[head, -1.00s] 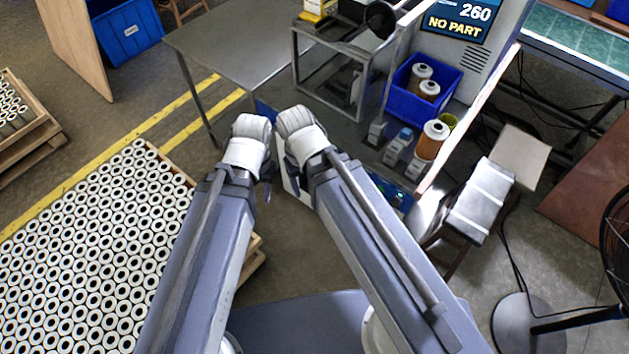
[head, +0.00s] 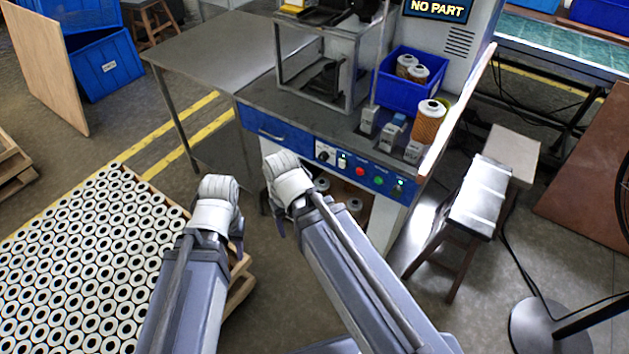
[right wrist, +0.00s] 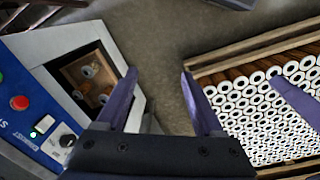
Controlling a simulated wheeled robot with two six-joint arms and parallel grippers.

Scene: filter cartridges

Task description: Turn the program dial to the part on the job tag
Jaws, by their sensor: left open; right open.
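The program dial (head: 323,155) is a dark knob on a pale plate at the left part of the blue control panel (head: 370,174). It also shows in the right wrist view (right wrist: 67,140), at the lower left beside the gripper. Its pointer setting is too small to read. My right gripper (right wrist: 158,98) is open and empty, with its fingers over the floor to the side of the panel. In the head view the right wrist hides most of it, just left of and below the dial. My left gripper (head: 238,238) is open, beside the pallet edge. I cannot make out a job tag.
Red and green buttons (head: 360,171) sit right of the dial. A screen (head: 438,8) reads NO PART. A blue bin (head: 390,92) and an orange filter cartridge (head: 428,125) stand on the bench. A pallet of white-ended cartridges (head: 90,250) is at left. A stool (head: 476,205) stands right.

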